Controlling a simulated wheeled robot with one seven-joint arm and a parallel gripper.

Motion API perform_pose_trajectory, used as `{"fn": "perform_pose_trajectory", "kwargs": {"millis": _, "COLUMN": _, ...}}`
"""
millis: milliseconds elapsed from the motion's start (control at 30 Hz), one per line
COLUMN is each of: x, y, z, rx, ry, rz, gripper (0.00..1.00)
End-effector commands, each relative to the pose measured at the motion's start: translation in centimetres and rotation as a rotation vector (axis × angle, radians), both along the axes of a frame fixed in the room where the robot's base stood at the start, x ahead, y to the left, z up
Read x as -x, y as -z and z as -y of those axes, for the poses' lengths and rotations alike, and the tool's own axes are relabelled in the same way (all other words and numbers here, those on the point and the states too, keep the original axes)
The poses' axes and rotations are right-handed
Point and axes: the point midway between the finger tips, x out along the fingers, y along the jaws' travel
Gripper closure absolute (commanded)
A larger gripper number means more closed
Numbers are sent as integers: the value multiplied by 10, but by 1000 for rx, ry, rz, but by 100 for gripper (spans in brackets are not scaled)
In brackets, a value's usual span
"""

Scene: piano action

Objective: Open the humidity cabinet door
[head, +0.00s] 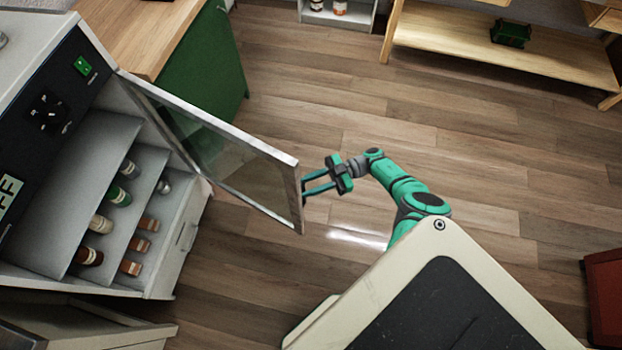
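The humidity cabinet (182,235) stands at the left, white, with a dark control panel. Its glass door (228,158) in a pale frame is swung wide open, sticking out to the right over the floor. Shelves inside show several bottles (119,196) and brown blocks (140,243). My gripper (304,184) is at the free edge of the door, its two fingers pointing left at the frame. The fingers look spread apart, with a gap between them. The fingertips are at or partly behind the door edge, so I cannot tell whether they touch it or hold a handle there.
A green cabinet with a wooden top (205,65) stands behind the door. A wooden shelf bench (470,40) holds a green crate (511,33) at the back right. A red box (605,290) is at the right edge. The wooden floor (330,95) between is clear.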

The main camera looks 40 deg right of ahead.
Motion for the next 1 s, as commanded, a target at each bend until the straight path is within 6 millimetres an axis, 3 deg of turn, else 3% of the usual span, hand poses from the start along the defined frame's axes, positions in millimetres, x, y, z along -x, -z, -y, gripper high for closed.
{"fn": "perform_pose_trajectory", "kwargs": {"millis": 167, "x": 1, "y": -21, "z": 1, "rx": 1, "ry": 0, "rz": 2, "gripper": 72}}
{"fn": "perform_pose_trajectory", "kwargs": {"millis": 567, "x": 27, "y": -55, "z": -15, "rx": 0, "ry": -1, "rz": 1, "gripper": 72}}
{"fn": "perform_pose_trajectory", "kwargs": {"millis": 800, "x": 46, "y": -81, "z": -26, "rx": 0, "ry": -1, "rz": 1, "gripper": 72}}
{"fn": "perform_pose_trajectory", "kwargs": {"millis": 1000, "x": 74, "y": -94, "z": -42, "rx": 0, "ry": -1, "rz": 0, "gripper": 72}}
